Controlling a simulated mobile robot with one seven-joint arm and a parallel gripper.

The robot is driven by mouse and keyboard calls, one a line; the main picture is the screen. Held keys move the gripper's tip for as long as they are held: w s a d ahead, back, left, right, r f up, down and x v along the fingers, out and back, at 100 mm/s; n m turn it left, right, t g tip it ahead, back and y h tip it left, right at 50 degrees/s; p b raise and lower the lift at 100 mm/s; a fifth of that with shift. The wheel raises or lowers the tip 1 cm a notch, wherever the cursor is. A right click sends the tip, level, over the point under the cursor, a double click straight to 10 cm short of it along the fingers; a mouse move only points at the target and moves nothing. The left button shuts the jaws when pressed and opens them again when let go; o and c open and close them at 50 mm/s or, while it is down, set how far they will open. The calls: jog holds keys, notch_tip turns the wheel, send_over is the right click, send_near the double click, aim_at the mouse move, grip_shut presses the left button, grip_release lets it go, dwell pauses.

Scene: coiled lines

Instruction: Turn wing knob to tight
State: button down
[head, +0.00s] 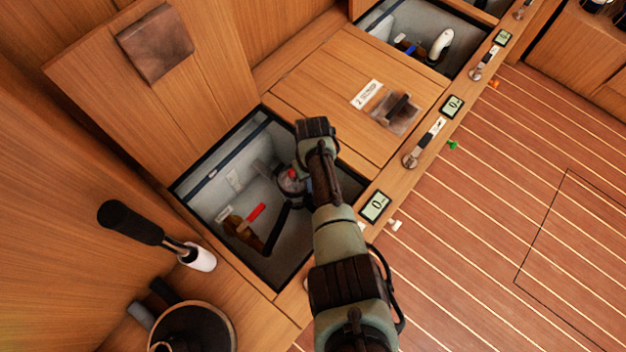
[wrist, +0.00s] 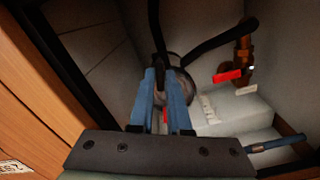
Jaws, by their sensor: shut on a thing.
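My gripper (head: 300,182) reaches down into the open locker in the head view. In the wrist view its two blue fingers (wrist: 165,78) are close together over a round, greyish strainer-like body (wrist: 181,80). Black hoses run from the body.
A brass valve with a red lever (head: 256,213) stands beside the strainer. A display (head: 375,206) sits on the front ledge. A black-handled tool (head: 135,222) stands at left.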

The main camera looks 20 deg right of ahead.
jog(key=shift+a, duration=0.1)
jog(key=c, duration=0.9)
grip_release()
jog(key=shift+r, duration=0.1)
notch_tip(320, 180, up, 13)
jog(key=p, duration=0.7)
jog(key=shift+p, duration=0.4)
